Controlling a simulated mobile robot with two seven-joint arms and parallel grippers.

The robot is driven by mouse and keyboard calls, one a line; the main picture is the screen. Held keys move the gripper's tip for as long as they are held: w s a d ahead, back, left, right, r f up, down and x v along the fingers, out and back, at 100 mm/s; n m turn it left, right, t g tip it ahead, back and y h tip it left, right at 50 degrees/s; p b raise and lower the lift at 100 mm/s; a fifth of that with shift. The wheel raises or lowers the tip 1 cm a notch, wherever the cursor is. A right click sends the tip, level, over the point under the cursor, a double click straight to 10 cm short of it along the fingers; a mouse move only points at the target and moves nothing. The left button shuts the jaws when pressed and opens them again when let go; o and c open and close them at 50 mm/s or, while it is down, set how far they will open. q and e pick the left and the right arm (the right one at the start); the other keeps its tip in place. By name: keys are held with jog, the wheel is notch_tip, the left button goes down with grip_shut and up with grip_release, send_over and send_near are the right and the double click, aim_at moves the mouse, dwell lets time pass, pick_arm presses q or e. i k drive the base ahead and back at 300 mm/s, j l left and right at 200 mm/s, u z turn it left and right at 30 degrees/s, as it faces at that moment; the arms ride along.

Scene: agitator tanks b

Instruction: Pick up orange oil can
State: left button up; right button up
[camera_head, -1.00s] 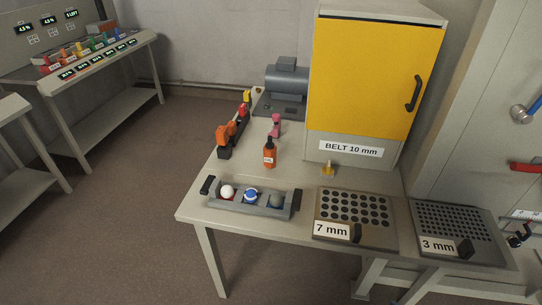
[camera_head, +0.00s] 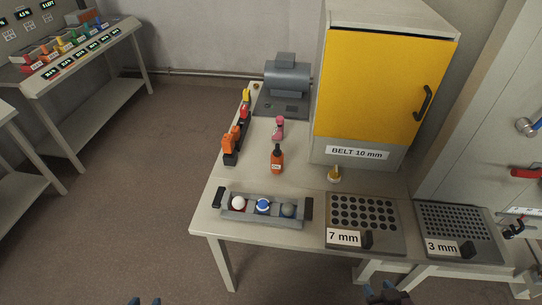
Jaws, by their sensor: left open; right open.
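The orange oil can (camera_head: 277,161) stands upright on the table, with a dark top and a small white label. It is behind the grey tray and in front of a pink object. My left gripper (camera_head: 144,301) shows only its tips at the bottom edge, well below and left of the can. My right gripper (camera_head: 386,293) is at the bottom edge, right of the can and in front of the table. Both are open, empty and far from the can.
A grey tray (camera_head: 250,218) with several balls lies at the table's front. A 7 mm hole plate (camera_head: 345,240), a 3 mm plate (camera_head: 440,248) and a small yellow item (camera_head: 334,174) lie to the right. A yellow-door cabinet (camera_head: 380,85) stands behind. Orange-red clamps (camera_head: 229,146) line the left edge.

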aim_at(277, 157)
jog(key=i+j+z, duration=0.1)
jog(key=j, duration=0.25)
jog(key=i+j, duration=0.35)
jog(key=i+j+z, duration=0.15)
jog(key=j, duration=0.25)
jog(key=i+j, duration=0.2)
jog(key=j, duration=0.2)
jog(key=i+z, duration=0.05)
